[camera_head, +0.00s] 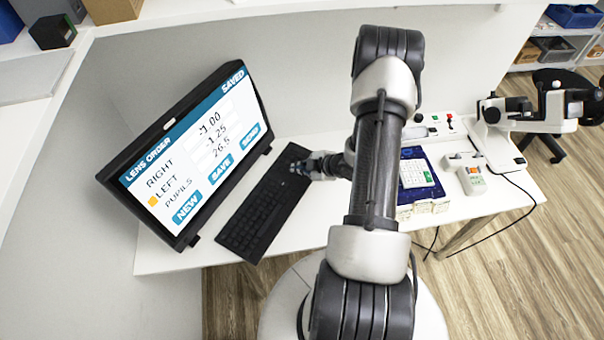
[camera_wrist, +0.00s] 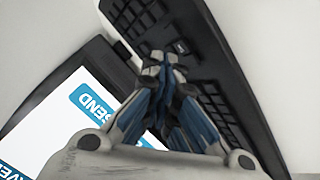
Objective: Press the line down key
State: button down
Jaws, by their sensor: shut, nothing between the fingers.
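The black keyboard (camera_head: 262,212) lies on the white desk in front of the monitor (camera_head: 195,150). The screen reads LENS ORDER and SAVED, with rows RIGHT -1.00, LEFT -1.25 and PUPILS 26.5; an orange square sits beside LEFT. My gripper (camera_head: 300,167) is shut and empty at the keyboard's far end. In the wrist view my fingertips (camera_wrist: 164,60) are over the keyboard (camera_wrist: 222,72), close to a key with a pale mark (camera_wrist: 181,46). I cannot read that mark or tell whether the tips touch a key. The fingers hide some keys.
Right of my arm are a blue tray (camera_head: 437,190) with a white calculator-like device (camera_head: 415,174), a small grey-white device (camera_head: 472,180) and a white instrument (camera_head: 530,118). A shelf edge runs behind the monitor. Bare desk shows between keyboard and arm.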

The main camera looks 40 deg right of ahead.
jog(key=shift+f+b, duration=0.3)
jog(key=shift+f, duration=0.1)
jog(key=shift+f+b, duration=0.4)
jog(key=shift+f, duration=0.05)
dwell(0.6)
jog(key=shift+r, duration=0.1)
jog(key=shift+r+p, duration=0.6)
jog(key=shift+r, duration=0.2)
jog(key=shift+r+p, duration=1.8)
jog(key=shift+r, duration=0.7)
jog(key=shift+r, duration=0.1)
